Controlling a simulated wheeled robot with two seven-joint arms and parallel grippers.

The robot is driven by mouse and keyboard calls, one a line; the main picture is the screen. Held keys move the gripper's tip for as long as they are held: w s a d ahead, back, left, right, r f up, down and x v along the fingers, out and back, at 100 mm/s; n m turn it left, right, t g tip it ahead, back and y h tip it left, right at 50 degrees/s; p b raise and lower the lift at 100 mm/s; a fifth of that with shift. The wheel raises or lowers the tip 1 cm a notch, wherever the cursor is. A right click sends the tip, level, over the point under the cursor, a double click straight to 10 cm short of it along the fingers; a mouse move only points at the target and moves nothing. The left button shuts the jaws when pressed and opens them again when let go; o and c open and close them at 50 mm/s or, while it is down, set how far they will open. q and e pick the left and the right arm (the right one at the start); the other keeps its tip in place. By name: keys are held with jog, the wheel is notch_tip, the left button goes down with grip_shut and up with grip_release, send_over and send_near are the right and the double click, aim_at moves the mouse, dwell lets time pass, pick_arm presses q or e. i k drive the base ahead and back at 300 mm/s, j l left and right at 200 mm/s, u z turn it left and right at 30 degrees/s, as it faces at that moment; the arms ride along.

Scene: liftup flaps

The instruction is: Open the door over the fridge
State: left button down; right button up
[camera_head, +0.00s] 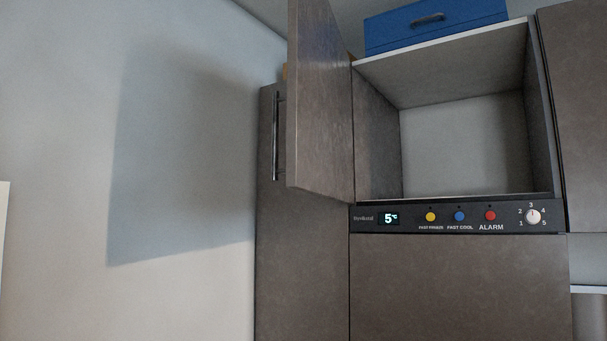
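The door over the fridge (320,110) stands swung wide open to the left, its hinge side by the left edge of the cupboard. The cupboard inside (460,140) is exposed and looks empty. A long vertical bar handle (276,136) shows at the left, beside the open door. The fridge front (458,285) is below the cupboard and is closed. Neither of my grippers shows in this view, so I see no contact with the door.
A control strip (380,218) with a display and coloured buttons runs between cupboard and fridge. A blue case (436,22) sits on top of the cupboard. A cabinet panel (580,110) stands at the right. A bare wall (180,150) is at the left.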

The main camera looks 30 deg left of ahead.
aim_at(320, 162)
jog(key=i+j, duration=0.1)
jog(key=i, duration=0.9)
jog(key=l+z, duration=0.05)
